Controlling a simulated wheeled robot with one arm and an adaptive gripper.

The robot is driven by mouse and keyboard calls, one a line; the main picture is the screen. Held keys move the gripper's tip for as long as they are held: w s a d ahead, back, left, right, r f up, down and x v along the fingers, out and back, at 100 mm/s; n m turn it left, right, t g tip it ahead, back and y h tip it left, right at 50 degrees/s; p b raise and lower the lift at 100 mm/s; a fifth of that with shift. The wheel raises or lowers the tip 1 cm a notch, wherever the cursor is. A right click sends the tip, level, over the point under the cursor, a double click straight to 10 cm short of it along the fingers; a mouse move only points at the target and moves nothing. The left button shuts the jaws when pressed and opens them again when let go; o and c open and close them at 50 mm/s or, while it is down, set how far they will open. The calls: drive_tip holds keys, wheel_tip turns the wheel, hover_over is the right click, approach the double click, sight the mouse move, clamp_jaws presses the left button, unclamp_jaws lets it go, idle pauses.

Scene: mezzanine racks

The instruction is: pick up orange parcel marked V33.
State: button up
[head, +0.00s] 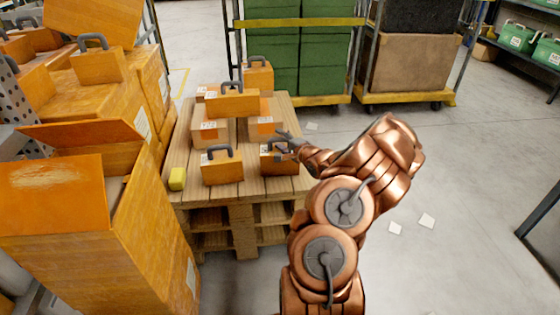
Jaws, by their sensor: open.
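Several orange parcels with white labels, some with dark carry handles, are grouped on a wooden pallet (292,105). The label print is too small to read, so I cannot tell which one is marked V33. One handled parcel stands at the front left (222,173) and another at the front right (272,166). One parcel lies across the top of the group (232,103). A taller one stands at the back (257,78). My gripper (283,142) is open at the front right parcel's upper right and partly covers it; I cannot tell whether they touch.
A yellow block (177,179) sits at the pallet's left front edge. Large orange cartons (140,235), one with open flaps, crowd the left. Roll cages with green crates (300,50) and a brown box (410,65) stand behind. Floor on the right is mostly clear, with scattered paper (427,220).

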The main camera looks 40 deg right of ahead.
drive_tip(key=shift+c, duration=0.5)
clamp_jaws()
idle(0.3)
